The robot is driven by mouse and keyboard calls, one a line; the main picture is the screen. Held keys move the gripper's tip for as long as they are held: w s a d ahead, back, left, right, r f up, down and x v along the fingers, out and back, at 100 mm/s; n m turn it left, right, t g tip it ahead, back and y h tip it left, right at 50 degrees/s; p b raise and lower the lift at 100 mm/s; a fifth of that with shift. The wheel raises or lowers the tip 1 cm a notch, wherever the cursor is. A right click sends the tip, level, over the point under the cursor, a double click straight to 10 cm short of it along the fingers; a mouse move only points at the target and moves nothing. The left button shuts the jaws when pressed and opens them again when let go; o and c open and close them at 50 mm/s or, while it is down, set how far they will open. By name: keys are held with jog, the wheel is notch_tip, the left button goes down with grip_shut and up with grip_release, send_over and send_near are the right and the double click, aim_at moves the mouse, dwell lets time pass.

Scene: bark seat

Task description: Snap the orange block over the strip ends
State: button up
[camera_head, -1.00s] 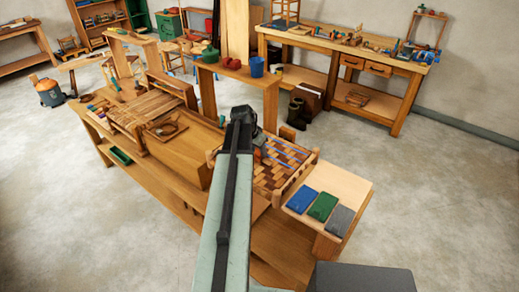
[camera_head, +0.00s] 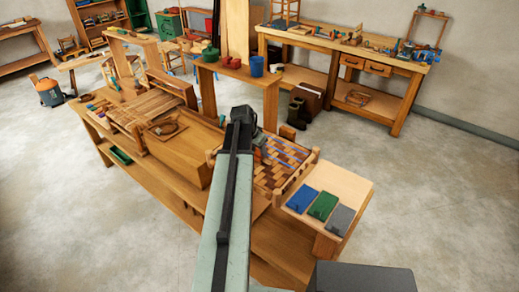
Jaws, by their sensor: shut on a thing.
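The seat (camera_head: 307,172) is a wooden frame with a brown and tan checkered weave, right of my arm on the bench. Thin blue lines cross its weave, but I cannot make out the strip ends. A small orange-red patch, the orange block (camera_head: 259,140), shows just right of my arm over the seat's far left part. My gripper (camera_head: 257,152) is mostly hidden behind my arm; only a dark bit shows beside the seat. It is shut on the block, though the contact itself is too small and covered to see.
A pale board (camera_head: 350,190) with blue, green and grey pads adjoins the seat at right. Strips and a coil lie on the bench (camera_head: 185,160) at left. A stand (camera_head: 240,75) with a blue bucket (camera_head: 257,66) rises behind. The floor at right is clear.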

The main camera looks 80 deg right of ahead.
aim_at(257, 149)
dwell(0.3)
jog(key=o, duration=1.4)
jog(key=o, duration=0.5)
notch_tip(257, 149, up, 7)
jog(key=p, duration=0.7)
jog(key=shift+w, duration=0.1)
jog(key=shift+w+f, duration=0.1)
